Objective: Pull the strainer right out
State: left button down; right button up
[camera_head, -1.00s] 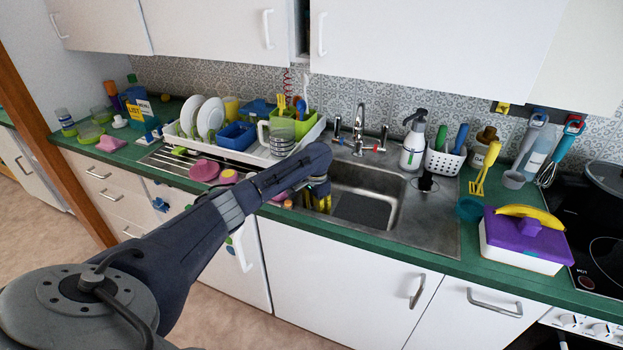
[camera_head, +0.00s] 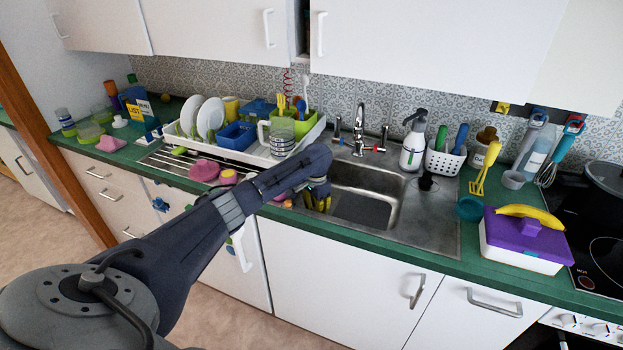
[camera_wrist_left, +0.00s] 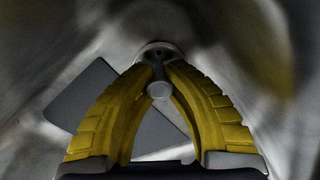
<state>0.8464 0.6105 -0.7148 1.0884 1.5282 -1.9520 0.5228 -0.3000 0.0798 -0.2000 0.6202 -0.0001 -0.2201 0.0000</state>
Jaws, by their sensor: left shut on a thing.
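The kitchen sink (camera_head: 385,193) is a steel basin in the head view. My left gripper (camera_head: 318,200) reaches down into its left part with yellow fingers. In the left wrist view my left gripper (camera_wrist_left: 159,68) is shut, its fingertips closed on the small grey metal strainer (camera_wrist_left: 158,48). A round knob shows between the fingers. The strainer is hidden by the gripper in the head view, and I cannot tell how far it stands from the drain. My right gripper is not in view.
A dark grey flat patch (camera_head: 362,210) shows in the basin, and a grey flat piece (camera_wrist_left: 85,95) shows in the wrist view. The tap (camera_head: 360,130) stands behind the sink. A dish rack (camera_head: 250,153) stands left, a purple-lidded box (camera_head: 524,236) right.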

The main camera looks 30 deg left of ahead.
pick_arm(q)
jog(key=shift+r, duration=1)
dwell(0.9)
jog(key=shift+r, duration=1.85)
jog(key=shift+d, duration=0.1)
